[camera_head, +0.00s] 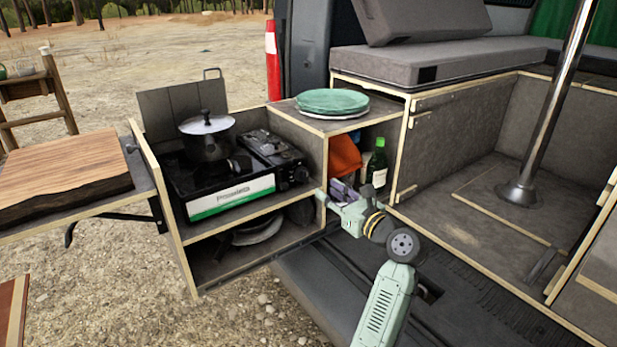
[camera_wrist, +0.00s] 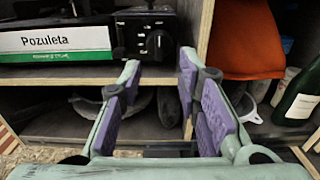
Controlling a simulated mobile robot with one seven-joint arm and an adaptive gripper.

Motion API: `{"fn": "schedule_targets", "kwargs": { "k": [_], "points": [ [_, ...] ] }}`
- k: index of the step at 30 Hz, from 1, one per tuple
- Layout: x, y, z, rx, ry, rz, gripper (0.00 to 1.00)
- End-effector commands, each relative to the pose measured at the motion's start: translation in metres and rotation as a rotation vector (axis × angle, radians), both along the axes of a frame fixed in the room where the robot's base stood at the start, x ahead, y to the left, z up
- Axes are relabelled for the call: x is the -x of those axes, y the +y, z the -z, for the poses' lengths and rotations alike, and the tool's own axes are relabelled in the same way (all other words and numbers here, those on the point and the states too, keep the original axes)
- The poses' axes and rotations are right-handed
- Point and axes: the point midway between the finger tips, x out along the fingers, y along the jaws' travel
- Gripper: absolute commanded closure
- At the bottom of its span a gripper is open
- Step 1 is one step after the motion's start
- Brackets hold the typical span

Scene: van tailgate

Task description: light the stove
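The stove (camera_head: 235,185) is a black portable gas burner with a white and green "Pozuleta" label, on the upper shelf of the pull-out kitchen box. Its front label also shows in the wrist view (camera_wrist: 55,42). A round black knob (camera_wrist: 160,43) is on the stove's right front panel; it shows in the head view too (camera_head: 300,173). A dark pot with a pale lid (camera_head: 206,124) stands on the stove. My gripper (camera_wrist: 158,72) is open and empty, its purple-padded fingers apart. In the wrist view the knob appears just beyond and between the fingertips. I see no flame; the pot hides the burner.
A wooden upright (camera_wrist: 205,30) stands right of the knob, close to the right finger. Beyond it are an orange cloth (camera_head: 344,155) and a green bottle (camera_head: 377,166). Plates (camera_head: 332,101) lie on top of the box. A cutting board (camera_head: 60,175) lies at left.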

Motion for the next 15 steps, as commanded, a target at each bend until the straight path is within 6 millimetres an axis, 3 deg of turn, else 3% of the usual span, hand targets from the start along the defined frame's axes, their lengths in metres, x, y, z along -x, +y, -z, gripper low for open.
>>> {"fn": "schedule_targets", "kwargs": {
  "k": [9, 15],
  "points": [
    [-0.048, 0.037, -0.002, 0.001, 0.000, -0.004, 0.69],
    [-0.064, 0.048, -0.001, 0.001, -0.001, -0.001, 0.69]
  ]
}}
